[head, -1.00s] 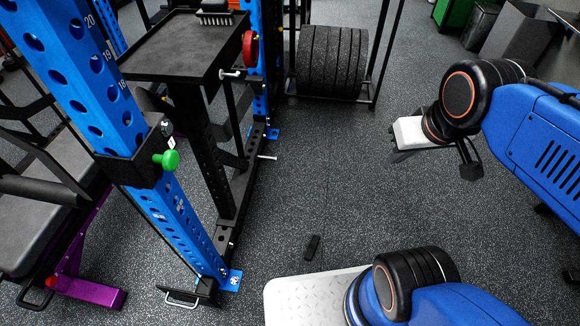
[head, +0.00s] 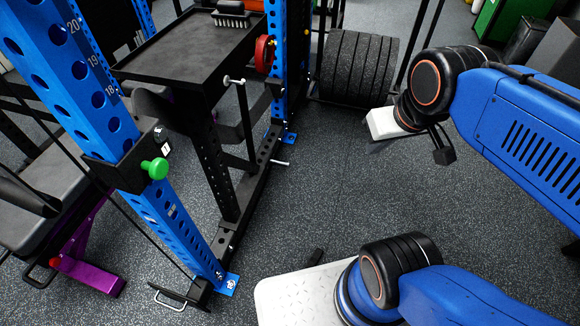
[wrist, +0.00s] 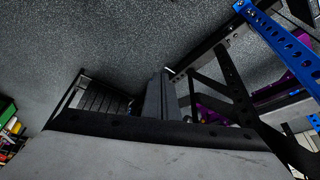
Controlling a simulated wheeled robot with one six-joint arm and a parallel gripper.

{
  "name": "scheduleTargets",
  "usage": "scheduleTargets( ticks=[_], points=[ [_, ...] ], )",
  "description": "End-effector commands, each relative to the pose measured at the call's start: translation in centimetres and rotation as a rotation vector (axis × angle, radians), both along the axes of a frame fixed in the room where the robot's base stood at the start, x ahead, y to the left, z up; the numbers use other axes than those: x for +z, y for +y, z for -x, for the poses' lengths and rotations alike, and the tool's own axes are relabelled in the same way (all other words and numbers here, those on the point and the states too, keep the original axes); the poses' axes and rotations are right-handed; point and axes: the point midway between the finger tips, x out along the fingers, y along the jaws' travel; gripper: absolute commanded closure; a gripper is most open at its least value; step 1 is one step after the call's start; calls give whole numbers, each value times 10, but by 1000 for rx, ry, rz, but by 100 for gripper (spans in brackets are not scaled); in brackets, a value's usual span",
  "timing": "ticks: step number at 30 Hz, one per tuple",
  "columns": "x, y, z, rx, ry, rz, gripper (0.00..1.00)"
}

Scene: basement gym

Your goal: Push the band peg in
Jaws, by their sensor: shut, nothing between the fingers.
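Silver pegs stick out of the blue and black rack in the head view. One low peg (head: 279,162) juts right from the black base rail, just above the floor. A higher peg (head: 233,80) sticks out at the tray edge. I cannot tell for sure which is the band peg. My gripper (head: 373,147) is shut and empty, held over open floor to the right of the rack, well apart from both pegs. In the wrist view my shut fingers (wrist: 159,96) point toward the rack's black base; no peg is clear there.
The blue upright (head: 120,140) carries a green knob (head: 155,168). A black tray (head: 185,48) overhangs the rack. Black weight plates (head: 355,68) stand at the back. A purple-framed bench (head: 85,250) is at left. Speckled floor (head: 330,200) lies clear between rack and arm.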

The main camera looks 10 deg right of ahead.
Motion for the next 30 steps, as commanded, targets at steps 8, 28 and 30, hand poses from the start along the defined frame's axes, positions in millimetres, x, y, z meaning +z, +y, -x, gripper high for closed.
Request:
scheduleTargets(
  ticks=[8,28,30],
  points=[
    [0,0,0,0,0,0,100],
    [-16,27,-71,11,256,-177,64],
    [-20,30,-83,11,290,-207,64]
  ],
)
